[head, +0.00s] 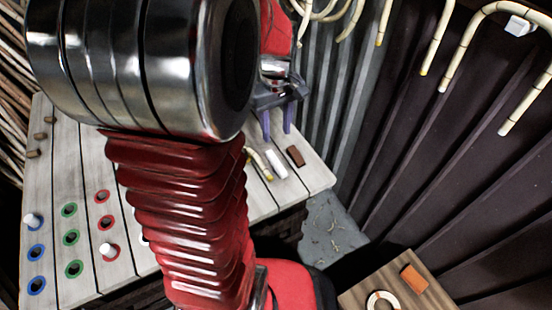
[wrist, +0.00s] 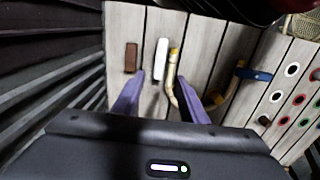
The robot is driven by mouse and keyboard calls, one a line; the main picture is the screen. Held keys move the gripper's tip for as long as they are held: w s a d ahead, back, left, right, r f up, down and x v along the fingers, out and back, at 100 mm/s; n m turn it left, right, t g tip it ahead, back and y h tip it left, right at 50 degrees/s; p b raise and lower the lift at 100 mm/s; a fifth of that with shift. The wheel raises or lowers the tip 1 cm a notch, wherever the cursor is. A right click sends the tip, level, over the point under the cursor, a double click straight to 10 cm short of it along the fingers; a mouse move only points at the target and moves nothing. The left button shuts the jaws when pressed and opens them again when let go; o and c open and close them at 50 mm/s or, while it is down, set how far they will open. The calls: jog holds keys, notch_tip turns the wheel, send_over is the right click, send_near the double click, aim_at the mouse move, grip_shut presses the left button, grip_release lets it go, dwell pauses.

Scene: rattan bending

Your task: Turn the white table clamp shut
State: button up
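The white table clamp (head: 277,164) is a short white bar on the plank table. It also shows in the wrist view (wrist: 161,58), lying roughly along the planks between a brown bar and a bent rattan piece (wrist: 172,75). My gripper (wrist: 161,80) has two purple fingers, spread apart with nothing held between them. In the wrist view the white bar appears just beyond the gap between the fingertips. In the head view my gripper (head: 277,130) is just behind the white bar in the picture. Their exact height difference cannot be told.
A brown bar (head: 295,156) lies right of the white one. A blue bar (wrist: 253,74) lies on a rattan piece. White pegs (head: 109,250) stand among coloured ring holes. A small wooden table (head: 362,292) is at bottom right. Corrugated dark walls border the right side.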

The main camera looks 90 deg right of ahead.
aim_at(276, 162)
notch_tip(276, 162, down, 14)
jog(key=shift+r, duration=0.25)
dwell(0.4)
grip_shut()
dwell(0.4)
